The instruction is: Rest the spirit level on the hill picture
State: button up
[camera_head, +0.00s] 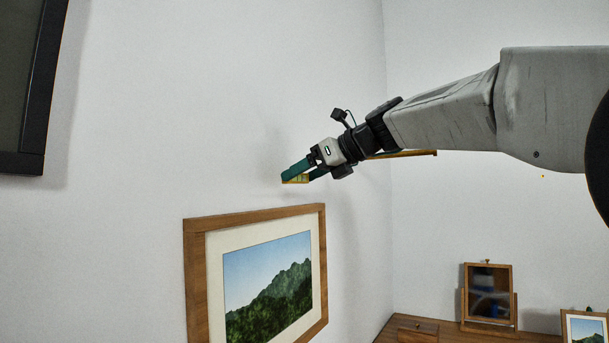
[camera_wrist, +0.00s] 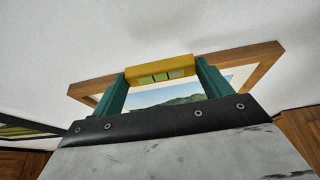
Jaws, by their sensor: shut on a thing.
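The hill picture (camera_head: 265,285) hangs on the left wall in a wooden frame with a cream mat. The spirit level (camera_wrist: 160,69) is yellow with greenish vial windows. My gripper (camera_head: 298,175) is shut on it, with green fingers on either side. The level's end also shows in the head view (camera_head: 295,180). My gripper holds the level above the frame's top edge, near the wall, with a visible gap in the head view. In the wrist view the frame (camera_wrist: 258,54) shows behind and below the level.
A dark-framed screen (camera_head: 25,90) is on the wall at upper left. A thin yellowish bar (camera_head: 408,154) shows behind my arm. A wooden cabinet top (camera_head: 455,333) at lower right bears a small mirror (camera_head: 488,293) and a small framed picture (camera_head: 586,328). The wall above the picture is bare.

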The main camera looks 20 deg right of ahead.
jog(key=shift+w+a+f, duration=0.5)
jog(key=shift+w+f, duration=0.15)
jog(key=shift+f, duration=0.2)
jog(key=shift+w+a+f, duration=0.55)
jog(key=shift+w+f, duration=0.15)
jog(key=shift+f, duration=0.15)
jog(key=shift+w+a+f, duration=0.5)
jog(key=shift+w+f, duration=0.15)
jog(key=shift+f, duration=0.2)
jog(key=shift+f, duration=0.2)
jog(key=o, duration=1.1)
